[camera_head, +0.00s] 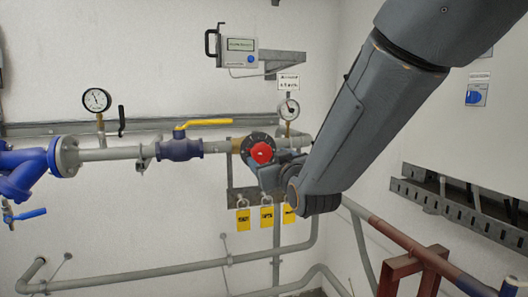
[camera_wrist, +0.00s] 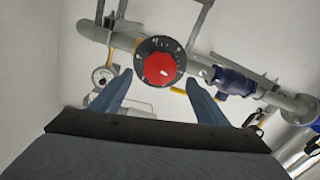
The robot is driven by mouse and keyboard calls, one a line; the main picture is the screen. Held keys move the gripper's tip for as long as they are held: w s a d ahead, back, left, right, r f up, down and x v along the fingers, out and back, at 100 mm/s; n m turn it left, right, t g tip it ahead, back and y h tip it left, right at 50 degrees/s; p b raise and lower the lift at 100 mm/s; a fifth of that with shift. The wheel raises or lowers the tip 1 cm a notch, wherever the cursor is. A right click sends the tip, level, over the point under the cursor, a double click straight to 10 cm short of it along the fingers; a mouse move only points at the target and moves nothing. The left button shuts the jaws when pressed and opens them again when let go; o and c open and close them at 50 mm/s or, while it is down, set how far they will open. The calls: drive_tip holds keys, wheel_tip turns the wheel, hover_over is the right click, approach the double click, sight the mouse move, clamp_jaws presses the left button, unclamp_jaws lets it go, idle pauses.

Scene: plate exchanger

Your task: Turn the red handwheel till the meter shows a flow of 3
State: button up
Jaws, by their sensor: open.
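The red handwheel (camera_head: 261,153) sits on a dark round flange (camera_head: 247,143) on the pipe. In the wrist view the red handwheel (camera_wrist: 160,70) is seen face-on, between my fingertips. My gripper (camera_wrist: 158,80) is open, with one blue-grey finger to each side of the wheel. Gaps show between fingers and wheel; I cannot tell how far in depth the fingertips are from it. In the head view my gripper (camera_head: 270,176) is just below the wheel and partly covers the fittings there. The meter (camera_head: 239,50) is a grey box with a greenish display; its reading is too small to read.
A blue valve with a yellow lever (camera_head: 202,123) is left of the wheel. Gauges stand on the pipe at left (camera_head: 97,100) and right (camera_head: 289,109). Yellow padlocks (camera_head: 266,217) hang below. A rusty frame (camera_head: 415,262) is at lower right.

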sight(263, 154)
drive_tip(key=shift+p+x, duration=0.85)
drive_tip(key=shift+x, duration=1.7)
drive_tip(key=c, duration=1)
drive_tip(key=shift+c, duration=0.2)
drive_tip(key=shift+f+m+b, duration=0.1)
drive_tip(key=shift+m+b, duration=0.3)
drive_tip(key=shift+b, duration=0.05)
drive_tip(key=m+b, duration=0.2)
drive_tip(key=shift+m+b, duration=0.3)
drive_tip(key=shift+b, duration=0.05)
drive_tip(key=shift+m+b, duration=1.6)
drive_tip(key=shift+m, duration=0.5)
